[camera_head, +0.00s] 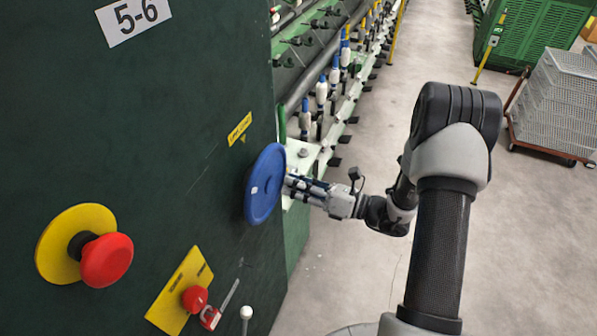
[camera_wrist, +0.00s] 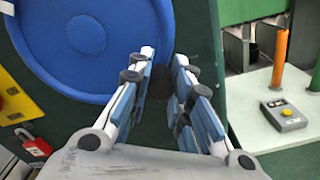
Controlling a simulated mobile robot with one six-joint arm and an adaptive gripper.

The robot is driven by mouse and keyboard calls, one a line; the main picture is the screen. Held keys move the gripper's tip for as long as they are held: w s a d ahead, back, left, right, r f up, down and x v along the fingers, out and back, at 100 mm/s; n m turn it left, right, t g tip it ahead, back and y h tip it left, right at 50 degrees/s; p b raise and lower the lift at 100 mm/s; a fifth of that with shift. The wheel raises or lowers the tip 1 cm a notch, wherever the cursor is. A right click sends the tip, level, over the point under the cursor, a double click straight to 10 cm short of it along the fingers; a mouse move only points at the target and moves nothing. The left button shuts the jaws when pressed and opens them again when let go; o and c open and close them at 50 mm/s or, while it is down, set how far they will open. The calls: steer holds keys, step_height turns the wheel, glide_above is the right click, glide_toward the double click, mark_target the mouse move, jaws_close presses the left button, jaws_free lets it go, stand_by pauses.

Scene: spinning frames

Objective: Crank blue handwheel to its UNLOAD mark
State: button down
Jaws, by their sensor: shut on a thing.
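The blue handwheel (camera_head: 265,185) is mounted on the dark green machine panel, seen nearly edge-on in the head view. It fills the upper left of the wrist view (camera_wrist: 82,65). My gripper (camera_head: 290,184) is at the wheel's right face. In the wrist view its fingers (camera_wrist: 163,65) are closed around a dark handle (camera_wrist: 160,84) at the wheel's edge, mostly hidden by the fingers.
A red emergency button (camera_head: 107,260) on a yellow disc and a red padlock (camera_head: 210,317) on a yellow plate (camera_head: 172,300) are on the panel. A row of spindles (camera_head: 321,95) runs behind. The floor to the right is open up to a grey crate cart (camera_head: 555,105).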

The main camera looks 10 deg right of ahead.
steer(key=s+a+f+m+p, duration=0.3)
steer(key=s+a+m+p, duration=0.1)
steer(key=m, duration=0.5)
steer(key=shift+s+m+p, duration=0.3)
steer(key=shift+s+p, duration=0.1)
steer(key=shift+s, duration=0.3)
steer(key=c, duration=1.4)
jaws_free()
steer(key=shift+c, duration=0.2)
steer(key=v, duration=1.2)
